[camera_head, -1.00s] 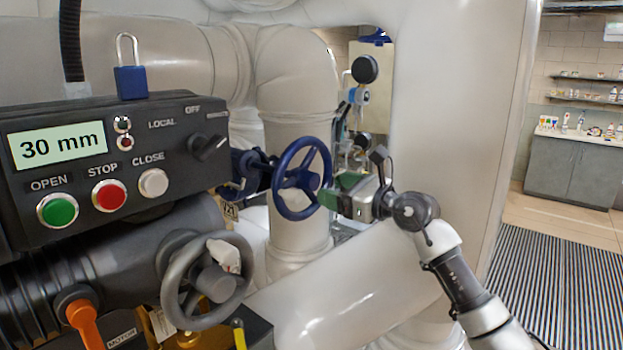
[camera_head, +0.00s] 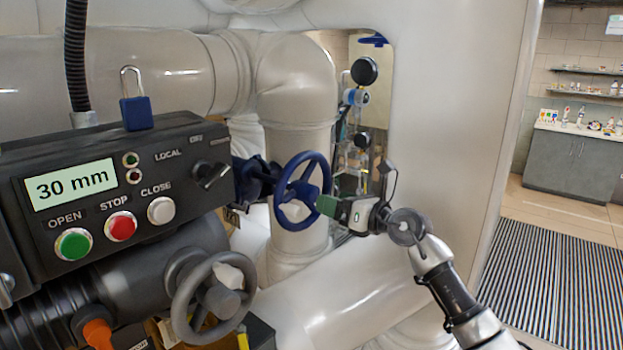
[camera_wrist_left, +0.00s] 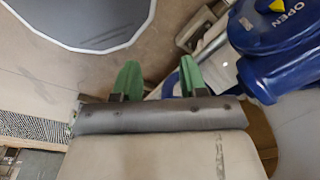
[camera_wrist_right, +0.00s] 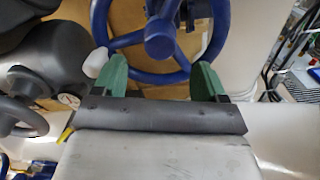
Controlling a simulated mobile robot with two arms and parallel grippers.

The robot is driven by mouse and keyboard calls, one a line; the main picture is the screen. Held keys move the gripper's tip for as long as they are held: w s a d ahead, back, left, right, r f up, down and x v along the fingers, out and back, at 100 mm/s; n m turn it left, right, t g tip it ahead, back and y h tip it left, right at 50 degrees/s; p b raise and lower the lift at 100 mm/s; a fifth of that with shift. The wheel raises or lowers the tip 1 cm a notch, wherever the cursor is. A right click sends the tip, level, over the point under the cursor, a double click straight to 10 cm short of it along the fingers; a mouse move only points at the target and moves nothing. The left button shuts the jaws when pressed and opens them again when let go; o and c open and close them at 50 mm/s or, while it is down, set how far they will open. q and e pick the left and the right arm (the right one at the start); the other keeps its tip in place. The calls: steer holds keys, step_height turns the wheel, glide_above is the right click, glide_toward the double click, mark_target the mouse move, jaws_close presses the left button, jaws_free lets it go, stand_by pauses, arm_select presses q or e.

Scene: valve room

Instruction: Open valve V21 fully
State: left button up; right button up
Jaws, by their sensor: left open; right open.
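A blue handwheel (camera_head: 285,213) on a blue valve body (camera_head: 250,180) stands mid-picture in the head view. A tag behind it is partly hidden, so I cannot read the valve number. My right gripper (camera_head: 326,204) is open at the wheel's right rim. In the right wrist view, the blue wheel (camera_wrist_right: 150,42) lies ahead of my open right fingers (camera_wrist_right: 162,80), its lower rim between them; contact is unclear. My left gripper (camera_wrist_left: 160,78) is open and empty in the left wrist view. A blue housing (camera_wrist_left: 275,45) marked OPEN is to its right.
A black control box (camera_head: 110,190) reads 30 mm and has OPEN, STOP and CLOSE buttons. A grey handwheel (camera_head: 212,296) sits below it. Large white pipes (camera_head: 290,85) surround the blue wheel. Open floor with a striped mat (camera_head: 550,270) lies at right.

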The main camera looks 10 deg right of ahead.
steer(key=shift+r+m+p, duration=0.25)
steer(key=shift+m+p, duration=0.65)
steer(key=shift+f+m, duration=0.1)
steer(key=shift+m, duration=0.3)
steer(key=shift+f+m, duration=0.2)
steer(key=shift+m, duration=0.3)
steer(key=m, duration=0.2)
steer(key=shift+m, duration=0.3)
steer(key=m, duration=0.4)
steer(key=shift+m, duration=0.4)
arm_select(q)
step_height(320, 180, up, 3)
steer(key=shift+r, duration=0.1)
